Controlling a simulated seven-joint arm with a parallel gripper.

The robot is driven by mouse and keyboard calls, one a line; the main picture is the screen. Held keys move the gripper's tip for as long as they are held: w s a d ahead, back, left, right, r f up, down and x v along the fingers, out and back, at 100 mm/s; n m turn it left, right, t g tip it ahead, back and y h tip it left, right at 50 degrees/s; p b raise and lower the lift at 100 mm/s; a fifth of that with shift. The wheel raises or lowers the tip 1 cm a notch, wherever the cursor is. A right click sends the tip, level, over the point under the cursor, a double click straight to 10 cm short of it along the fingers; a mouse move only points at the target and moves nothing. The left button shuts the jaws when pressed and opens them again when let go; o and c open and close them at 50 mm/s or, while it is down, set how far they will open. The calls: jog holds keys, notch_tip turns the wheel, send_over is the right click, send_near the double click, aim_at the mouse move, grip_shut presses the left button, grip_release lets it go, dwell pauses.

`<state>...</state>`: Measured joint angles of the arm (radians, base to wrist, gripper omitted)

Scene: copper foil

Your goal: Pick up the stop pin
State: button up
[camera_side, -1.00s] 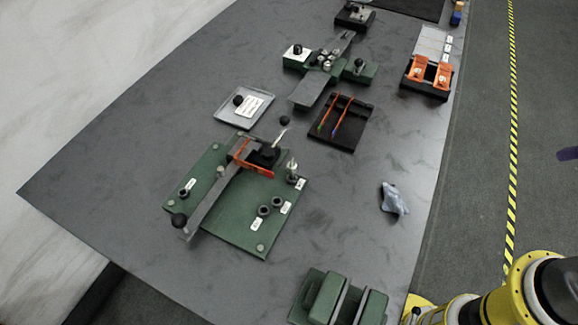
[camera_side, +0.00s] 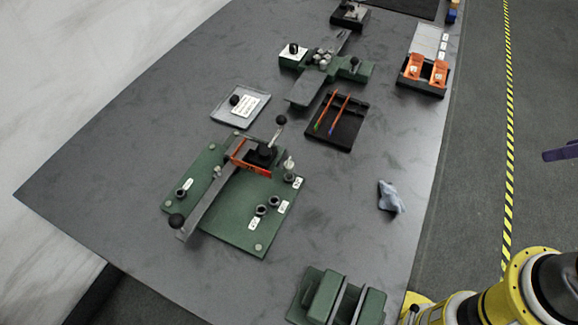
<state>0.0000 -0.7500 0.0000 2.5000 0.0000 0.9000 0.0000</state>
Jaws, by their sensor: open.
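A small pale upright pin (camera_side: 290,166), which looks like the stop pin, stands near the right edge of the green fixture plate (camera_side: 235,232), beside a white label. Its lower end is hidden in a dark collar. A purple part, apparently a finger of my gripper (camera_side: 562,153), shows at the right picture edge, past the table edge and far from the pin. The rest of my gripper is outside the picture. Nothing shows in its grasp.
A clamp lever with a black ball (camera_side: 281,119) rises near the pin, by an orange piece (camera_side: 250,166) and grey bar (camera_side: 208,203). A black tray (camera_side: 347,135), blue-grey cloth (camera_side: 390,197) and green block (camera_side: 326,296) stand around. The table right of the plate is mostly clear.

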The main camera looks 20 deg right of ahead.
jog(key=w+a+r+n+t+y, duration=0.1)
jog(key=w+a+r+n, duration=0.15)
jog(key=w+r, duration=0.4)
jog(key=n+g+y, duration=0.3)
jog(key=n+g, duration=0.1)
jog(key=n, duration=0.5)
send_over(291, 164)
jog(key=s+d, duration=0.2)
jog(key=d, duration=0.2)
notch_tip(291, 164, down, 13)
jog(key=x, duration=1.3)
jog(key=shift+s+f, duration=0.1)
jog(key=shift+s, duration=0.25)
grip_shut()
